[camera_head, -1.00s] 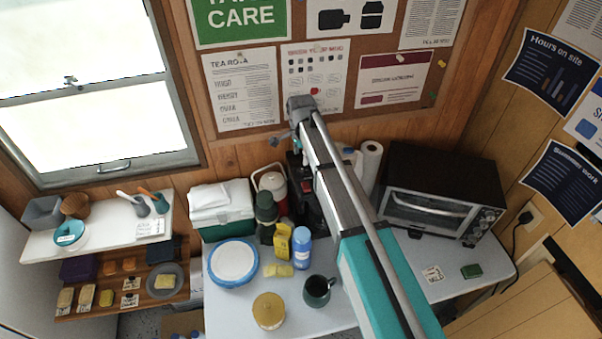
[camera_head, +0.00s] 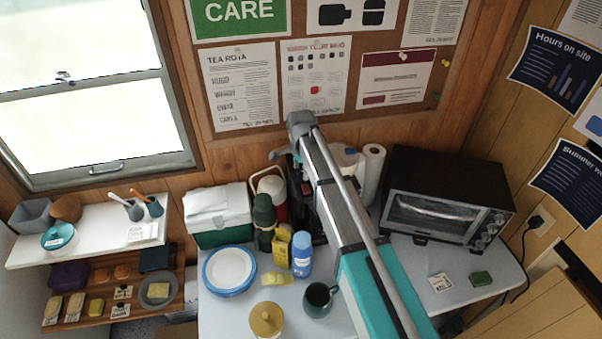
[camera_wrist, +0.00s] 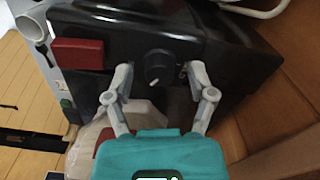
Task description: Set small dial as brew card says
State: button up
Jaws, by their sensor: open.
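A black machine (camera_wrist: 135,33) fills the upper wrist view. Its front bears a small round dial (camera_wrist: 158,66) with a pale pointer mark and a red block-like part (camera_wrist: 78,54) to the left. My gripper (camera_wrist: 157,76) is open, its two grey fingers on either side of the dial; I cannot tell whether they touch it. In the head view the black machine (camera_head: 293,190) is mostly behind my arm, and my gripper is not clearly seen. A small white card (camera_head: 439,282) lies on the table; its print is too small to read, and I cannot tell which paper is the brew card.
A toaster oven (camera_head: 440,205) stands to the right on the table (camera_head: 400,262). A paper roll (camera_head: 371,172), red-and-white jug (camera_head: 270,184), green flask (camera_head: 264,215), blue-lidded can (camera_head: 302,255) and dark mug (camera_head: 318,298) crowd around the arm.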

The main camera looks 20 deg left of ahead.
dwell(0.3)
grip_shut()
dwell(0.5)
jog(key=n, duration=1.1)
jog(key=shift+n, duration=0.4)
jog(key=n, duration=1.2)
